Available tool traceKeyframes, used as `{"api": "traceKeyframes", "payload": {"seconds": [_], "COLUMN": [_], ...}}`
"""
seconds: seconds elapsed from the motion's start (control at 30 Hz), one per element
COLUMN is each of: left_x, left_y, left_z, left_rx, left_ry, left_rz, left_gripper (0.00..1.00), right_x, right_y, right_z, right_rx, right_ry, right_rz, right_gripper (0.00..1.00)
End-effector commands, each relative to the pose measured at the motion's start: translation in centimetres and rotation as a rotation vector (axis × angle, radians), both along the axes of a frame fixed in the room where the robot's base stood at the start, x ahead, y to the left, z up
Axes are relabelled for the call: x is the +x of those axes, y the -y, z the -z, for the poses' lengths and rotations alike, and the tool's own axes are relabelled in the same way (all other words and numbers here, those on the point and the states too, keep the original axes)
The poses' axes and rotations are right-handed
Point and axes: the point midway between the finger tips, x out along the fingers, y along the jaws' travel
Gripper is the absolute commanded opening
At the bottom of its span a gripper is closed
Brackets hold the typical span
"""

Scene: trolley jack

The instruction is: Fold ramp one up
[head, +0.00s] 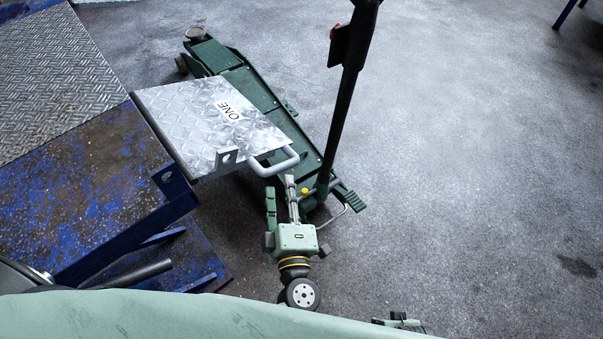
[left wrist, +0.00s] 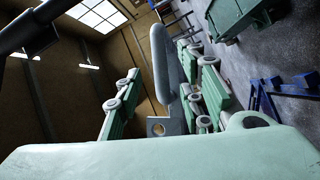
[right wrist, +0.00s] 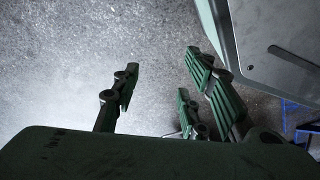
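Ramp one (head: 205,120) is a silver diamond-plate flap labelled ONE. It juts out from the blue platform's right edge, above part of the green trolley jack. A grey loop handle (head: 284,167) sticks out of its right end. My left gripper (head: 281,188) is open just below the handle in the head view. In the left wrist view, the handle (left wrist: 166,65) stands between the spread fingers (left wrist: 160,95), nearer the right one; contact is unclear. My right gripper (right wrist: 165,85) is open and empty over the floor in the right wrist view.
The green trolley jack (head: 232,72) lies on the floor under and behind the ramp, its black lever (head: 345,100) rising right of my left gripper. The blue platform (head: 85,180) with a raised blue bracket fills the left.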

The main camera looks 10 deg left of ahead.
Motion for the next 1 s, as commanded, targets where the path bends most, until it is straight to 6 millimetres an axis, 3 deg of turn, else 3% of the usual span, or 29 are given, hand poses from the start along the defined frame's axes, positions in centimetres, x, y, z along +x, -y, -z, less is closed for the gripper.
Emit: {"api": "traceKeyframes", "payload": {"seconds": [0.3, 0.5, 0.83, 1.0], "left_x": [4.7, 6.6, 7.0, 7.0], "left_y": [-1.5, -2.2, -2.4, -2.4], "left_z": [-0.2, -0.1, -0.1, -0.1], "left_rx": [0.002, 0.002, 0.003, 0.003], "left_ry": [0.002, 0.0, 0.0, 0.0], "left_rz": [0.002, 0.003, 0.004, 0.004], "left_gripper": [0.36, 0.36, 0.36, 0.21], "right_x": [0.3, 0.6, 0.7, 0.7], "right_y": [0.0, -0.1, 0.0, 0.0], "right_z": [-0.5, -0.8, -0.9, -0.9], "right_rx": [0.001, 0.0, 0.0, 0.0], "right_ry": [0.002, 0.006, 0.007, 0.007], "right_rz": [0.001, 0.001, 0.002, 0.002], "right_gripper": [0.4, 0.4, 0.4, 0.4]}}
